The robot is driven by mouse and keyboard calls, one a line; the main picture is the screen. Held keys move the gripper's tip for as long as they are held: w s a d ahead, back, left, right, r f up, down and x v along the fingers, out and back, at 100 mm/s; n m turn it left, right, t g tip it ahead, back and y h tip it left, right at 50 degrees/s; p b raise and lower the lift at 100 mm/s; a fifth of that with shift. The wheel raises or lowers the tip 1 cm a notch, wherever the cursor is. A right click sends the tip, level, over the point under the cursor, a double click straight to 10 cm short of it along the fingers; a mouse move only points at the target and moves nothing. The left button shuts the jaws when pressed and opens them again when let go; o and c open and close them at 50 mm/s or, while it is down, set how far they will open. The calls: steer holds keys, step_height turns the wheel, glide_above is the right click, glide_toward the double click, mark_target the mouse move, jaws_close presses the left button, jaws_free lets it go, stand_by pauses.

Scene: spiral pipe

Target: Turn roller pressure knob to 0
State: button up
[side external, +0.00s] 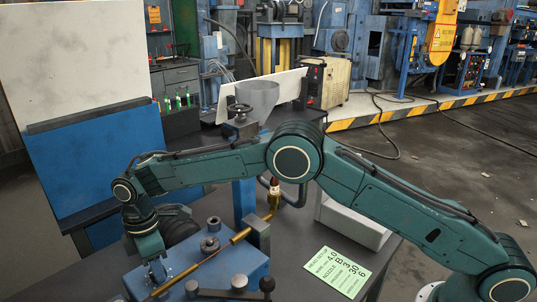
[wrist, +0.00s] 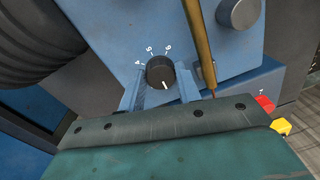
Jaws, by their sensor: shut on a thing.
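The roller pressure knob (wrist: 159,73) is a round black dial on a blue panel in the wrist view. Its white pointer line faces down and slightly right. Small white marks stand above and left of it, too small to read surely. My gripper (wrist: 160,82) has one finger on each side of the knob and is shut on it. In the side external view my gripper (side external: 158,272) is down at the blue machine housing (side external: 228,270), and the knob cannot be made out there.
A brass torch tube (wrist: 201,45) runs close to the right finger. A grey round knob (wrist: 239,12) sits further right, and a ribbed black hose (wrist: 35,40) lies left. A green setup card (side external: 337,271) lies on the dark table. Red (wrist: 265,103) and yellow (wrist: 281,127) parts show at right.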

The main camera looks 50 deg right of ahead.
steer(key=n, duration=0.4)
steer(key=shift+n, duration=0.3)
steer(key=shift+a+n+h, duration=0.1)
steer(key=shift+n+h, duration=0.2)
steer(key=shift+n, duration=2)
steer(key=o, duration=1)
steer(key=shift+c, duration=0.2)
step_height(320, 180, up, 14)
steer(key=shift+w+a, duration=0.2)
steer(key=shift+w, duration=0.2)
steer(key=shift+f, duration=0.1)
